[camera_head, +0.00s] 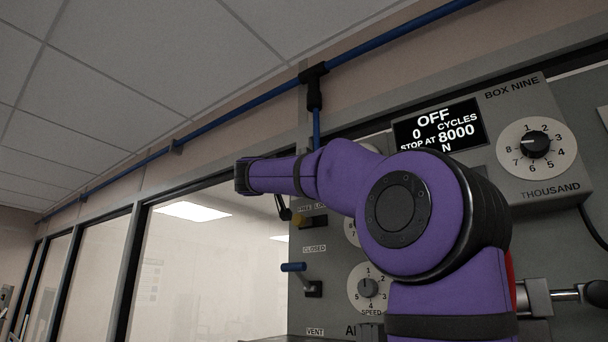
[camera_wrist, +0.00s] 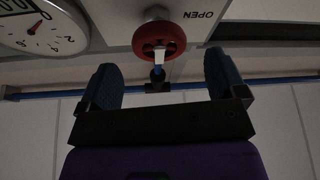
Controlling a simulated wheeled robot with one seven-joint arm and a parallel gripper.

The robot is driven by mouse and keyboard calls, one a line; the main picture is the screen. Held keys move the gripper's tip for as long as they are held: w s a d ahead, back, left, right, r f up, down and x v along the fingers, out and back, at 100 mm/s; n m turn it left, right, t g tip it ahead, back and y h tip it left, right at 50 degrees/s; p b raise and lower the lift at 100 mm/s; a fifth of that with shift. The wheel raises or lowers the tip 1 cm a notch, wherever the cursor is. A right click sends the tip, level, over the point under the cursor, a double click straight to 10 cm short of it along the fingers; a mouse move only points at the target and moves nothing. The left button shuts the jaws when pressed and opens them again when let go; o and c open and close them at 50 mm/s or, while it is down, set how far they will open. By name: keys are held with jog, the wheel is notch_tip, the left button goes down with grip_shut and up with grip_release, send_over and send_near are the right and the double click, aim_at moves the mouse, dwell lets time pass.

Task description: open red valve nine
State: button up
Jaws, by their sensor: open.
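In the wrist view a round red valve wheel (camera_wrist: 160,38) sits at the top middle on a pale stem, beside the word OPEN, which reads upside down. My gripper (camera_wrist: 162,66) is open, its two dark fingers wide apart and empty. The wheel lies between and slightly beyond the fingertips in the picture, with clear gaps at both sides. The distance in depth is hard to tell. In the head view my purple arm covers much of the panel, and my gripper cannot be made out. A sliver of red (camera_head: 511,280) shows behind the arm. No number nine shows by the wheel.
A round white gauge (camera_wrist: 42,27) with a red needle is left of the wheel. In the head view, the BOX NINE unit (camera_head: 550,180) has a display (camera_head: 438,127) reading OFF and 8000, and a black-knobbed dial. A blue-handled lever (camera_head: 294,267) stands out lower left.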

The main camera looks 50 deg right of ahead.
jog(key=shift+x, duration=2.65)
jog(key=shift+c, duration=0.2)
jog(key=c, duration=0.9)
